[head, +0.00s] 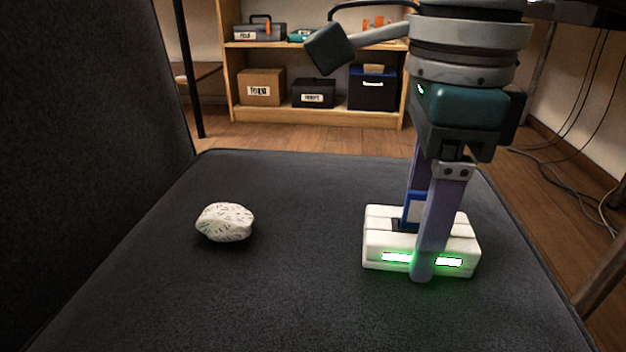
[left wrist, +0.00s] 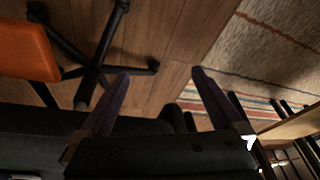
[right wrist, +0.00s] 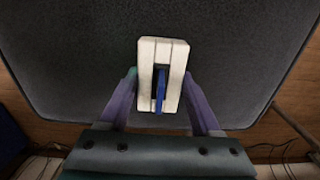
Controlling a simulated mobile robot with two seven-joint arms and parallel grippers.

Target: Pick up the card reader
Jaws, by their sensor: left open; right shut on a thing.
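The card reader (head: 380,250) is a white box with green lit strips on its front and a blue card (head: 413,208) standing in its slot. It is on a dark grey padded surface (head: 300,290) at the right in the head view. My right gripper (head: 420,245) comes down from above with one finger in front and one behind, shut on the card reader. In the right wrist view the card reader (right wrist: 147,90) sits between both fingers (right wrist: 161,78). I cannot tell whether it is lifted. My left gripper (left wrist: 161,73) is open and empty in the left wrist view.
A white lumpy object (head: 225,222) with dark marks lies on the left of the padded surface. A dark upright back (head: 90,150) rises at the left. A wooden shelf (head: 310,116) with boxes stands behind. Cables (head: 565,170) hang at the right.

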